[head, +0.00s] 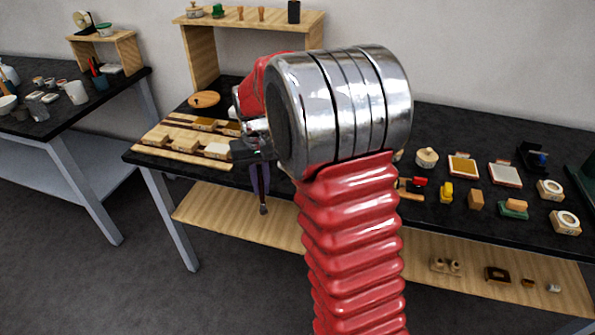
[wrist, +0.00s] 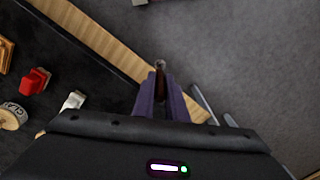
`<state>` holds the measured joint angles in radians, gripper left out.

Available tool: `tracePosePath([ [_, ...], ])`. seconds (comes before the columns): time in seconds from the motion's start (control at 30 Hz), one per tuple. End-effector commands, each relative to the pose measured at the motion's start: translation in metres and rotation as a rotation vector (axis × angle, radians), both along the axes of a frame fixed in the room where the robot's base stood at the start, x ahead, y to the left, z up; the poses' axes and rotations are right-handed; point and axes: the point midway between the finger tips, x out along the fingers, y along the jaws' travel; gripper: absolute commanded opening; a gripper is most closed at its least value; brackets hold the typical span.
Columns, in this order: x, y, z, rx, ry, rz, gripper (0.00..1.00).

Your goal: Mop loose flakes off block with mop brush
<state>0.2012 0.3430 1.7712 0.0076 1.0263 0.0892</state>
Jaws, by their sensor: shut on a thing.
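My gripper (head: 260,188) has purple fingers and hangs near the front edge of the dark table. In the wrist view its fingers (wrist: 161,98) are closed around a slim brown-handled brush (wrist: 160,67). The brush (head: 263,208) also shows in the head view, its dark tip pointing down in front of the table edge, touching nothing visible. Several pale blocks lie on wooden boards at the table's left end, among them a left block (head: 155,139) and a whitish block (head: 217,150). I cannot tell which block carries flakes, and no loose flakes can be made out.
My arm hides the middle of the table. A round wooden lid-like piece (head: 204,99) lies behind the boards. To the right are a red item (head: 419,187), a yellow item (head: 446,192) and tape-like rolls (head: 566,222). A wooden lower shelf (head: 235,215) runs below.

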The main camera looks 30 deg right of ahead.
Motion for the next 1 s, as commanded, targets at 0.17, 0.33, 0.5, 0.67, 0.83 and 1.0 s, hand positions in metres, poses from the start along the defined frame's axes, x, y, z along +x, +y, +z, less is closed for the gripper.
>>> tracePosePath([
  [0.17,0.016,0.063,-0.025,0.001,0.004,0.175,0.0],
  [0.33,0.021,0.097,-0.038,0.001,0.002,0.274,0.0],
  [0.5,0.022,0.105,-0.041,0.0,0.0,0.297,0.0],
  [0.67,0.023,0.105,-0.04,0.0,0.0,0.296,0.0],
  [0.83,0.022,0.105,-0.04,0.0,0.0,0.296,0.0],
  [1.0,0.022,0.104,-0.04,0.0,0.0,0.294,0.0],
])
